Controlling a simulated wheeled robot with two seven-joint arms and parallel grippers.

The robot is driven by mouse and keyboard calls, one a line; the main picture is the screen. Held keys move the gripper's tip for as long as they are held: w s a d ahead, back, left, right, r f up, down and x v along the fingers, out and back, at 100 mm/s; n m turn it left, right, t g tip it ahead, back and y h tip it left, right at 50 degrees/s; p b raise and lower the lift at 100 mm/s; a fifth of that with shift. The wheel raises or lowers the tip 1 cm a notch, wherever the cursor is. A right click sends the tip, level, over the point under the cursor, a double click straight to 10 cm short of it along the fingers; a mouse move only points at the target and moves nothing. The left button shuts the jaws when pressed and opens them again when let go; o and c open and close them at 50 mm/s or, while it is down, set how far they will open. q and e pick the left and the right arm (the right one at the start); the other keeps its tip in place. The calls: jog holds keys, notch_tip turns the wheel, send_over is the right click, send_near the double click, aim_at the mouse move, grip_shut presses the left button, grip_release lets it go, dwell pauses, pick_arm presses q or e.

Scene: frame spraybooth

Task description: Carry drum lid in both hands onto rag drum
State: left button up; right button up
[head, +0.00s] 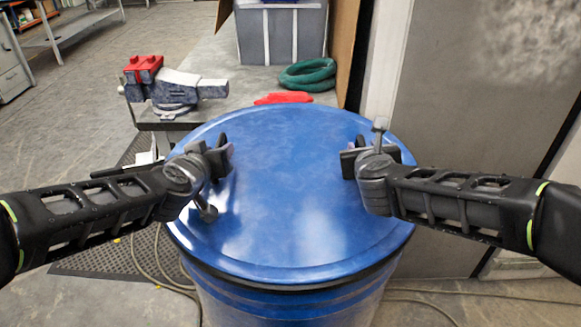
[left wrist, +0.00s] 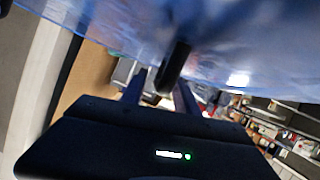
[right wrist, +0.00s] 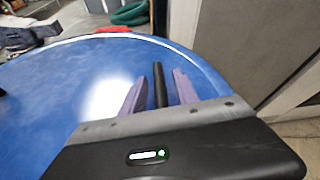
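The blue drum lid (head: 290,215) is a broad round disc on top of a blue drum (head: 300,308), with a dark band under its front rim. I cannot tell whether it is seated or just above the drum. My left gripper (head: 228,152) is over the lid's left part and my right gripper (head: 352,160) over its right part. In the right wrist view a black bar (right wrist: 158,84) lies between the fingers, with narrow gaps showing beside it. In the left wrist view a similar black bar (left wrist: 174,68) shows between the fingers. Firm contact is not clear.
A grey panel (head: 470,95) stands at the right. Hoses lie on the floor.

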pick_arm(q)
jog(key=v, duration=1.2)
pick_arm(e)
jog(key=shift+s, duration=0.1)
jog(key=v, duration=1.1)
jog(key=shift+s+a+r, duration=0.1)
jog(key=shift+s+r, duration=0.1)
jog(key=shift+s, duration=0.2)
pick_arm(q)
jog(key=shift+f, duration=0.1)
